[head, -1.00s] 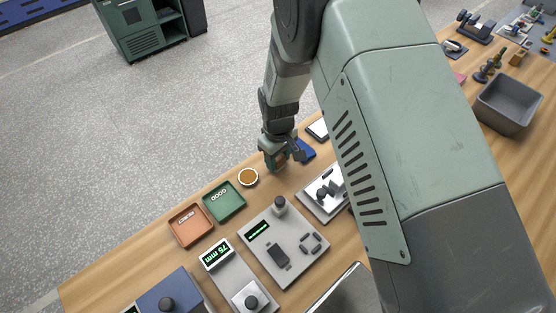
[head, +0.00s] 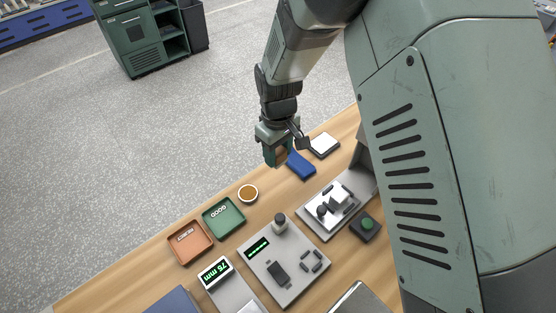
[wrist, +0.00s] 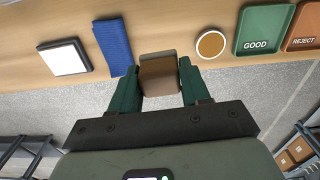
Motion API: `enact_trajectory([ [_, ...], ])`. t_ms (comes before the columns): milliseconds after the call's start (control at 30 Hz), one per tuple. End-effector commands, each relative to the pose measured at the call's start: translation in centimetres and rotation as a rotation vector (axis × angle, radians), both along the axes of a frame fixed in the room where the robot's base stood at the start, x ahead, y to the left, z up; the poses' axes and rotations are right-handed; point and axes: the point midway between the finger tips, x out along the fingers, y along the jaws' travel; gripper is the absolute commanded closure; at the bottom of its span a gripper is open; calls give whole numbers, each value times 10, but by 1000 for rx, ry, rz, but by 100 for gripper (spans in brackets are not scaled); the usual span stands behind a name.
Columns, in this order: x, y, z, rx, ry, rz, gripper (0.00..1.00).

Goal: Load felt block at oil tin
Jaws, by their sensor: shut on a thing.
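The felt block (wrist: 159,76) is a brown, box-shaped piece with a paler top. My gripper (wrist: 158,66) is shut on it, with one green finger on each side. In the head view my gripper (head: 273,156) hangs over the far edge of the table, and little of the block shows there. The oil tin (head: 248,193) is a small round tin with a pale rim and amber-brown inside. It stands on the table below and left of my gripper in the head view. In the wrist view the oil tin (wrist: 210,44) is right of the block, apart from it.
A green GOOD tray (head: 223,231) and an orange REJECT tray (head: 206,250) lie beyond the tin. A blue cloth (head: 301,165) and a white-topped pad (head: 324,144) lie on the other side. A grey device with a knob (head: 284,290) stands nearer.

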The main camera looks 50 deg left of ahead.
Motion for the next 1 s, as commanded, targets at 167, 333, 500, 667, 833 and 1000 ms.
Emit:
enact_trajectory([
  [167, 0, 0, 4, -1, 0, 0, 83],
  [333, 0, 0, 4, -1, 0, 0, 60],
  [500, -1, 0, 4, 0, 0, 0, 78],
  [667, -27, 8, -1, -1, 1, 7, 78],
  [833, -70, 17, -8, -1, 1, 6, 78],
  [1000, -90, 19, -15, -2, 2, 1, 78],
])
